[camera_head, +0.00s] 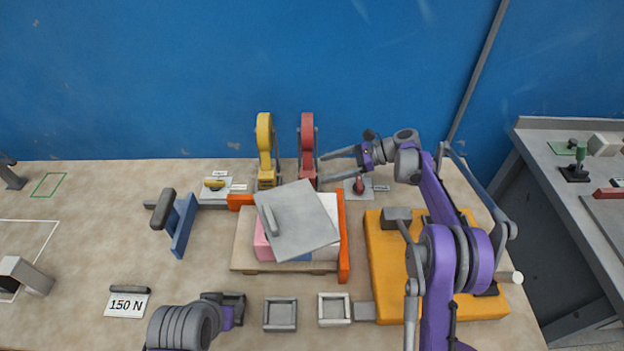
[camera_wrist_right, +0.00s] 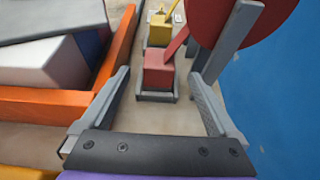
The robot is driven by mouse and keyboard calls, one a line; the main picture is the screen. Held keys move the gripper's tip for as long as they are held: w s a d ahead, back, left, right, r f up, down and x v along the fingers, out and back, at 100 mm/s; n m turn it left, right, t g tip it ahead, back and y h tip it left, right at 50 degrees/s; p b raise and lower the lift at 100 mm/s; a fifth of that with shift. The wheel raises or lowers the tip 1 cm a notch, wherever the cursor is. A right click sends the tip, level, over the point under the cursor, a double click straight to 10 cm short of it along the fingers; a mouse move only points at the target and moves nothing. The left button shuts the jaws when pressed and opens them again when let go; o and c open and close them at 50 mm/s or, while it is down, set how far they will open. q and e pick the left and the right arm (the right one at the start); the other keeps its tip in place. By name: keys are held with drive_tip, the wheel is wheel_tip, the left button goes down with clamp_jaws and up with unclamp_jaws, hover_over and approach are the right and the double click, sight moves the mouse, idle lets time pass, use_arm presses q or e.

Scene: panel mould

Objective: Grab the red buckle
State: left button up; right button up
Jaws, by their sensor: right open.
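The red buckle appears to be the small red block (camera_wrist_right: 158,70) in a grey holder below a round red reel (camera_wrist_right: 215,22); a red strap joins them. In the head view the red reel (camera_head: 308,140) stands at the back, and its block is small at the foot. My right gripper (camera_head: 326,169) is open, just right of the reel's foot. In the right wrist view its fingers (camera_wrist_right: 158,85) point towards the red block, one to each side, with no contact visible. My left gripper (camera_head: 233,304) is low in the head view, its jaw opening unclear.
A yellow reel (camera_head: 265,145) stands left of the red one, its yellow block (camera_wrist_right: 160,30) beyond the red block. An orange-edged stack with a grey plate (camera_head: 300,222) lies in front. A small dark-red piece (camera_head: 359,186) sits on a plate under my right arm. Blue wall (camera_head: 200,80) behind.

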sight(314, 171)
use_arm(q)
drive_tip(key=shift+d, duration=0.1)
use_arm(e)
drive_tip(key=shift+w+a+f, duration=0.1)
drive_tip(key=shift+w+f, duration=0.05)
drive_tip(key=shift+f, duration=0.1)
use_arm(q)
drive_tip(key=shift+a+r, duration=0.15)
drive_tip(key=shift+a, duration=0.05)
use_arm(e)
drive_tip(key=x, duration=0.5)
drive_tip(key=shift+r, duration=0.2)
use_arm(q)
drive_tip(key=shift+r+p, duration=0.4)
drive_tip(key=shift+p, duration=0.1)
use_arm(e)
drive_tip(key=x, duration=0.6)
drive_tip(key=shift+f, duration=0.15)
clamp_jaws()
